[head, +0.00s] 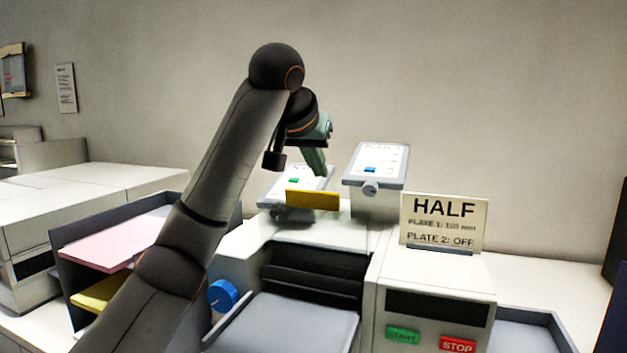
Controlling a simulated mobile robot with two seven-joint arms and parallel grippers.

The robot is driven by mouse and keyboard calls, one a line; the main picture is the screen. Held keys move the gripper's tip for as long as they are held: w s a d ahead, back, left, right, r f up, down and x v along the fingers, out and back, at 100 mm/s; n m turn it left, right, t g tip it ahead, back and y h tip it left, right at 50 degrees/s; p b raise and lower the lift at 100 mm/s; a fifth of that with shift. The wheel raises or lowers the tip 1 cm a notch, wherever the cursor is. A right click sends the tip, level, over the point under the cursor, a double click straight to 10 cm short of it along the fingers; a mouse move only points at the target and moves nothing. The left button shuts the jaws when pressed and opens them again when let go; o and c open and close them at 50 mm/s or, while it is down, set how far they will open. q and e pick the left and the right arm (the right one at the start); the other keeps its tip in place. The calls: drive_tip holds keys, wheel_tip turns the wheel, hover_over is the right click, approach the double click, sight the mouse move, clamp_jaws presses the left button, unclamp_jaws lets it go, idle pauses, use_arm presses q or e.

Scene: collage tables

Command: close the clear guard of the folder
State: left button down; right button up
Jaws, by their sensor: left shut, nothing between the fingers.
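The folder (436,277) is a pale machine in the lower middle, with dark rollers (315,268) showing in its open middle. A yellow bar (313,199) stands above the rollers, with a faint see-through area near it. This looks like the clear guard and its grip, raised, but the panel's outline is hard to make out. My left gripper (317,172) has green fingers, shut and empty, pointing down just above and behind the yellow bar. I cannot tell whether they touch it. My right gripper is out of view.
Two tilted plates (374,164) stand at the folder's back. A HALF sign (443,222) stands on its right housing, above the green START (402,335) and red STOP (457,344) buttons. A blue knob (223,295) and paper trays (110,244) are at left, partly behind my arm.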

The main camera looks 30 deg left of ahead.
use_arm(q)
drive_tip(key=shift+s+d+f, duration=0.2)
drive_tip(key=shift+s+f, duration=0.85)
drive_tip(key=shift+s, duration=0.05)
